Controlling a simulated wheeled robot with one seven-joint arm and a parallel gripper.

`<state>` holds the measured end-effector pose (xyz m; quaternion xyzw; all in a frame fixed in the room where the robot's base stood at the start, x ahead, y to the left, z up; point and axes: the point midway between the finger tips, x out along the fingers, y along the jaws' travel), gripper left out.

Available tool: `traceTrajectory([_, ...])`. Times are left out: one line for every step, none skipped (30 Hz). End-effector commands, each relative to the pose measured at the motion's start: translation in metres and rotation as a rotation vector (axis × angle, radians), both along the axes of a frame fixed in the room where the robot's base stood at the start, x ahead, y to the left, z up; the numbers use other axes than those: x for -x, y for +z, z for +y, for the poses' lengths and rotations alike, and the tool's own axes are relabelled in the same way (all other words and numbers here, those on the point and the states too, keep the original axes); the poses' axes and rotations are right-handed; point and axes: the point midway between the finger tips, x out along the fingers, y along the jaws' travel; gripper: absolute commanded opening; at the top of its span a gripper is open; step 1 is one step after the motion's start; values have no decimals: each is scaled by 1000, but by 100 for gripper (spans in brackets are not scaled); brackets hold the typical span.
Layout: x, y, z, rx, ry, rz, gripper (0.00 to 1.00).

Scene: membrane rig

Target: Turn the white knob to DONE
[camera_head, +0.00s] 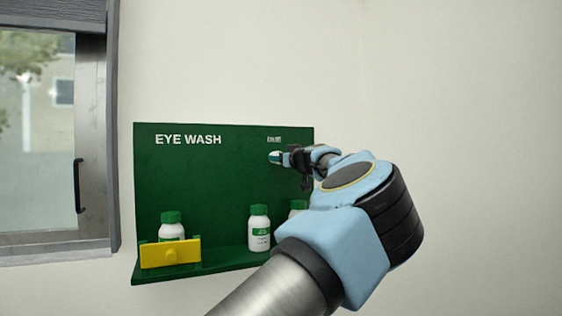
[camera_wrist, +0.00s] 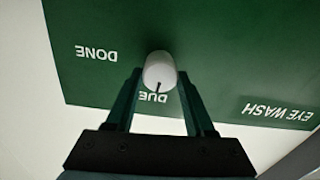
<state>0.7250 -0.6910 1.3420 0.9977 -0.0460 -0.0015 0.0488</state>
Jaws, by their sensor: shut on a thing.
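The white knob (camera_wrist: 159,68) sits on the green EYE WASH board (camera_head: 225,160). Its dark pointer line points at the word DUE (camera_wrist: 153,97) in the wrist view. The word DONE (camera_wrist: 97,53) is printed apart from it, on the left of that upside-down view. My gripper (camera_wrist: 160,76) is shut on the knob, one finger on each side. In the head view my gripper (camera_head: 281,157) is at the board's upper right, below small blurred lettering. There, the knob is hard to tell from the fingers.
White bottles with green caps stand on the board's shelf: one at left (camera_head: 172,226), one in the middle (camera_head: 259,228), and one partly hidden by my arm. A yellow holder (camera_head: 171,252) is fixed at the lower left. A window (camera_head: 50,140) is further left.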

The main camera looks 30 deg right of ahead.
Motion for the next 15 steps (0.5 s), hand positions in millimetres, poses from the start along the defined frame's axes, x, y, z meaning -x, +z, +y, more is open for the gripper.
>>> traceTrajectory([0,-4,0,-21,0,-3,0])
traceTrajectory([0,-4,0,-38,-1,-5,0])
traceTrajectory([0,-4,0,-63,-1,-8,0])
traceTrajectory([0,-5,0,-82,-1,-10,0])
traceTrajectory([0,-5,0,-106,-1,-13,0])
traceTrajectory([0,-6,0,-137,0,-17,0])
traceTrajectory([0,-5,0,-162,-1,-21,0])
traceTrajectory([0,-5,0,-188,-1,-25,0])
traceTrajectory([0,-6,0,-223,0,-28,0])
traceTrajectory([0,-6,0,-252,0,-31,0])
traceTrajectory([0,-6,0,-280,0,-35,0])
traceTrajectory([0,-5,0,-319,-1,-40,0])
traceTrajectory([0,-5,0,-346,0,-43,0])
traceTrajectory([0,-5,0,-375,0,-47,0])
traceTrajectory([0,-5,-1,-414,0,-51,0])
